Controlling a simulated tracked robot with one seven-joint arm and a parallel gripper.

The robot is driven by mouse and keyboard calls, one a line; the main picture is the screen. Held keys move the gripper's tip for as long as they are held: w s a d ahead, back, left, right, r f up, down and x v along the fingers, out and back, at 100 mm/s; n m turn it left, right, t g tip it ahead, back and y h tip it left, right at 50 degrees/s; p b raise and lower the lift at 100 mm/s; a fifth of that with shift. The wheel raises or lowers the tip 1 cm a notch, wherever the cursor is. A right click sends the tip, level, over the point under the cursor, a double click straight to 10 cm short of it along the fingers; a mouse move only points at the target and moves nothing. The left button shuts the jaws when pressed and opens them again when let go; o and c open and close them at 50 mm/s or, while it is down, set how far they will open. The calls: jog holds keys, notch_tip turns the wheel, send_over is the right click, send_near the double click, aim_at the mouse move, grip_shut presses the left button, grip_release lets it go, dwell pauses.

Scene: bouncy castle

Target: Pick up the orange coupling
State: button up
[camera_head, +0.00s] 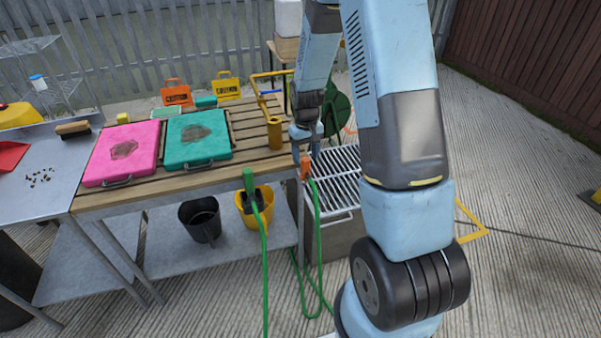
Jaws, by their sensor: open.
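The orange coupling (305,170) is small and sits at the top of a green hose (318,215), by the right end of the slatted table and the near left corner of the metal grate. My gripper (306,155) points down with its fingers just above and around the coupling's upper end. It is open. The fingers partly cover the coupling, and I cannot tell whether they touch it.
A pink case (122,150) and a teal case (198,138) lie on the slatted wooden table (180,182). A mustard cylinder (275,133) stands left of my gripper. A green hose nozzle (249,180) hangs at the table's front edge. A metal grate (338,172) lies to the right.

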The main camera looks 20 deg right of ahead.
aim_at(307, 174)
jog(key=shift+f, duration=2.7)
jog(key=shift+c, duration=0.3)
jog(key=c, duration=1)
jog(key=shift+r, duration=0.1)
